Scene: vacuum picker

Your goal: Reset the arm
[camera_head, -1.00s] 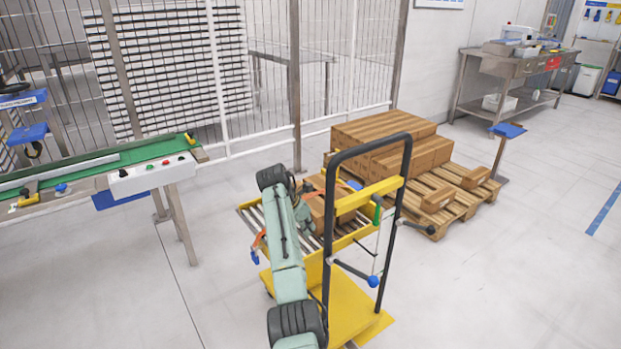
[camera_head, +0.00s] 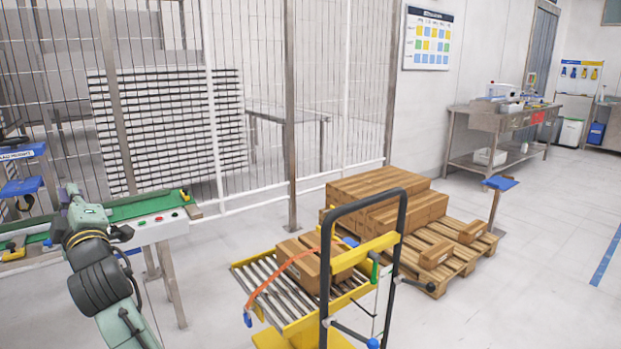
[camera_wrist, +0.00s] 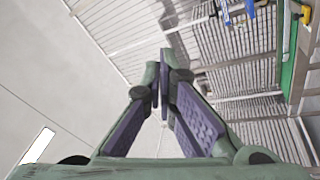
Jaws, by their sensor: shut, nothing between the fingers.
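My arm is raised at the left in the head view, in front of the green conveyor. My gripper (camera_wrist: 161,85) shows in the wrist view with its two purple-padded fingers closed together and nothing between them. In the head view the wrist end hides part of the conveyor, and the fingertips are hard to make out. The arm is well left of the yellow trolley and touches nothing that I can see.
A yellow trolley with a black handle (camera_head: 400,205) holds a cardboard box (camera_head: 305,262) with an orange strap. A wooden pallet (camera_head: 465,262) with several cartons stands behind it. The green conveyor (camera_head: 150,206) is at left, with wire fencing behind.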

